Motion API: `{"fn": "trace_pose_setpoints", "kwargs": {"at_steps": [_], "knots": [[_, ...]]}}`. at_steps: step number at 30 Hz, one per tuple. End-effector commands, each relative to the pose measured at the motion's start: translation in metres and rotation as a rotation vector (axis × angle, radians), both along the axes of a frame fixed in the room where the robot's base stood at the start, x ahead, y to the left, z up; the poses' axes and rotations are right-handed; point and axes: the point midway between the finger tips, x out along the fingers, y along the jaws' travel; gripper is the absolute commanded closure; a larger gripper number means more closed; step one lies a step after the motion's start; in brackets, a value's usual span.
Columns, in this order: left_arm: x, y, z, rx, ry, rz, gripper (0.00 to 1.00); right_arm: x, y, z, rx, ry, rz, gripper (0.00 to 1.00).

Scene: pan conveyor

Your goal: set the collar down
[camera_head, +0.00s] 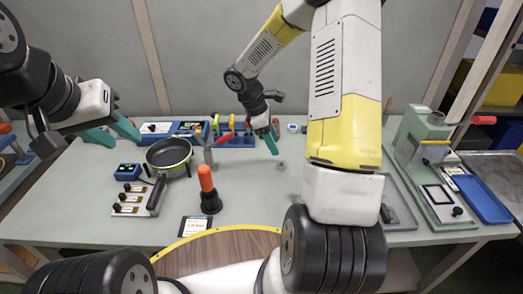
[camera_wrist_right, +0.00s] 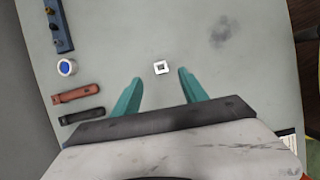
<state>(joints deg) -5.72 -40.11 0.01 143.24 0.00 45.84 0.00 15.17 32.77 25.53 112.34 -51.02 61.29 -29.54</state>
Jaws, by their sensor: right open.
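A small pale square collar (camera_wrist_right: 161,68) with a square hole lies flat on the grey table. It shows just beyond and between my right fingertips in the wrist view, with a gap on both sides. In the head view it is a tiny spot (camera_head: 281,163) near the right fingertip. My right gripper (camera_wrist_right: 160,75) is open and empty, pointing down above the table; it also shows in the head view (camera_head: 272,146), where one teal finger is clear. My left gripper (camera_head: 118,134) is at the left, above the table, teal fingers apart and empty.
A pan (camera_head: 168,149) sits left of centre, with an orange-handled tool (camera_head: 207,184) standing in front. A blue rack (camera_head: 235,141) is at the back. A press (camera_head: 423,140) and blue tray (camera_head: 482,200) are at right. In the wrist view, red (camera_wrist_right: 77,93) and black (camera_wrist_right: 82,115) pieces lie left.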

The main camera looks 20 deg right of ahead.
Motion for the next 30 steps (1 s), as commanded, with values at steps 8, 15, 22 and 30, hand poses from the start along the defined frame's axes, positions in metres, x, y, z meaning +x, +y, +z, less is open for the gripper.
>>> {"fn": "trace_pose_setpoints", "kwargs": {"at_steps": [8,15,22,30], "knots": [[0.0,0.0,0.0,0.0,0.0,0.0,0.64,0.004,-0.006,-0.029,-0.001,0.029,0.041,0.49],[0.0,0.0,0.0,0.0,0.0,0.0,0.64,-0.003,-0.016,-0.056,0.001,0.031,0.038,0.49],[0.0,0.0,0.0,0.0,0.0,0.0,0.64,-0.006,-0.027,-0.083,0.0,0.027,0.039,0.49],[0.0,0.0,0.0,0.0,0.0,0.0,0.64,-0.006,-0.029,-0.087,-0.001,0.025,0.038,0.49]]}}
